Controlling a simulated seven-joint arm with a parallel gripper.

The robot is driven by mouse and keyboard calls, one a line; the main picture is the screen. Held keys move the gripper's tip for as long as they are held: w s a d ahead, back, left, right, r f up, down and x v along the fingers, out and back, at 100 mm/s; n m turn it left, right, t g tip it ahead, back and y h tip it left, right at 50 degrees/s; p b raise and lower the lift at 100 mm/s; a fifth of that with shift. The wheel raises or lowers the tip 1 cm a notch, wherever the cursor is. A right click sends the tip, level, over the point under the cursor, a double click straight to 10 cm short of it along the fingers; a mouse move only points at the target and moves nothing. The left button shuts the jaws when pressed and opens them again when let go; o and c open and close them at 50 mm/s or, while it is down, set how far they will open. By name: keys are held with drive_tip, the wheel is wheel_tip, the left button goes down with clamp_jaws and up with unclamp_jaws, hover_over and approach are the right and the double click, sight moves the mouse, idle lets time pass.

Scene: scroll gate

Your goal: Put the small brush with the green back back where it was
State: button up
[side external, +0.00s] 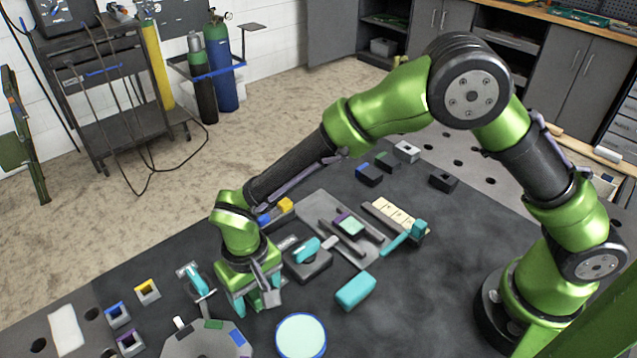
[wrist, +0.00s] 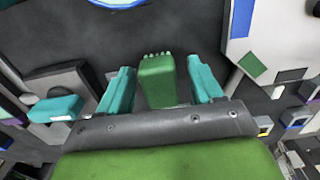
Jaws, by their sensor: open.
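The small green-backed brush (wrist: 157,82) shows in the wrist view, with a row of short green tufts at its far end. It lies between the two teal fingers of my gripper (wrist: 160,67), with a dark gap on each side. My gripper is open around it and neither finger visibly touches it. In the side view my gripper (side external: 252,298) points down low over the dark table. The brush cannot be made out there, hidden by the gripper. I cannot tell whether the brush rests on the table.
A pale board (side external: 200,345) with coloured patches, one green (side external: 213,324), lies at the front. A blue-rimmed round dish (side external: 301,336) and a teal block (side external: 355,291) stand to the gripper's right. A grey block with a teal handle (side external: 307,252) is close behind. Small coloured sockets (side external: 118,315) stand left.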

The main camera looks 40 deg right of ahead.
wheel_tip(320, 180, up, 12)
drive_tip(key=d+r+m+t+y, duration=0.2)
drive_tip(key=d+r, duration=0.8)
drive_tip(key=d, duration=0.4)
drive_tip(key=s+d+r+m+t, duration=0.2)
drive_tip(key=s+d+t, duration=0.3)
drive_tip(key=s+d, duration=0.6)
drive_tip(key=shift+d, duration=1.9)
drive_tip(key=shift+r, duration=0.15)
